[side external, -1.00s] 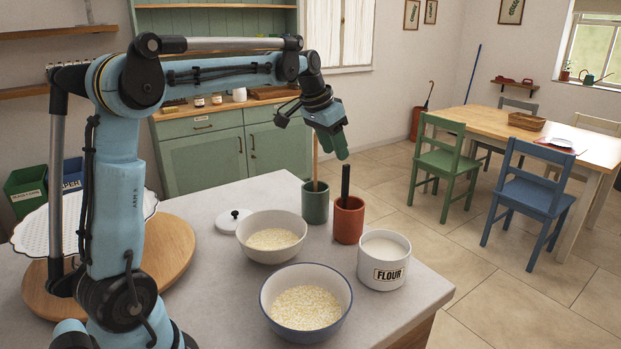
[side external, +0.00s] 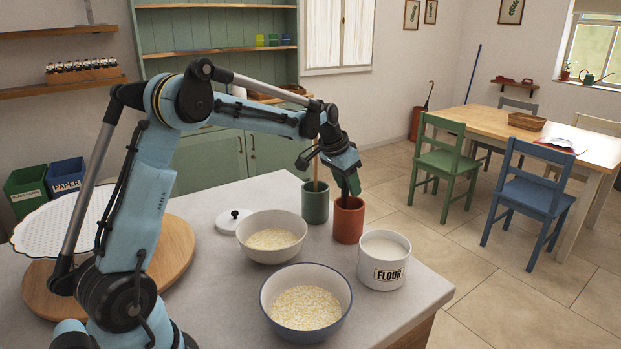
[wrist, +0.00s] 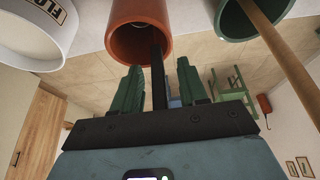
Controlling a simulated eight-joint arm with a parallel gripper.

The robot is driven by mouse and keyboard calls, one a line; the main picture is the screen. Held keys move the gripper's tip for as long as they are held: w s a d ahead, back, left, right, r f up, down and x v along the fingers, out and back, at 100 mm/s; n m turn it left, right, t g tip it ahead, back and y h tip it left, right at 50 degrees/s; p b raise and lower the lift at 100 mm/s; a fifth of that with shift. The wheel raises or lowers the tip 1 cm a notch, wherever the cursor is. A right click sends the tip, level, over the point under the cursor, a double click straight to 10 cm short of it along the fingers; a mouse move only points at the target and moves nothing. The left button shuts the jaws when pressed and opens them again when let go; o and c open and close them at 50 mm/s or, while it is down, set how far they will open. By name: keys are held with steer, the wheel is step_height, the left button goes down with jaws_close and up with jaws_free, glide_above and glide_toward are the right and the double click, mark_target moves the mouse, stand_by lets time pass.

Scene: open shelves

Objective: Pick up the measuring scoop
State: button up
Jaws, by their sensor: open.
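A black handle (wrist: 158,80) stands up out of a terracotta cup (side external: 348,222); its lower end is hidden inside, so I cannot tell whether it is the measuring scoop. In the side external view only a short dark part of it (side external: 346,192) shows above the rim. A wooden handle (side external: 315,172) stands in the green cup (side external: 315,205) beside it; its lower end is hidden too. My gripper (side external: 348,178) is open just above the terracotta cup. In the wrist view its green fingers (wrist: 160,84) are on either side of the black handle, with gaps visible.
The white flour canister (side external: 384,262) stands right of the terracotta cup. Two bowls of grain, a smaller one (side external: 250,252) and a larger one (side external: 268,312), and a white lid (side external: 233,222) are on the grey counter (side external: 210,285). The cups stand close together.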

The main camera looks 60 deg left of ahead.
steer(key=shift+f, duration=0.15)
jaws_close()
stand_by(0.4)
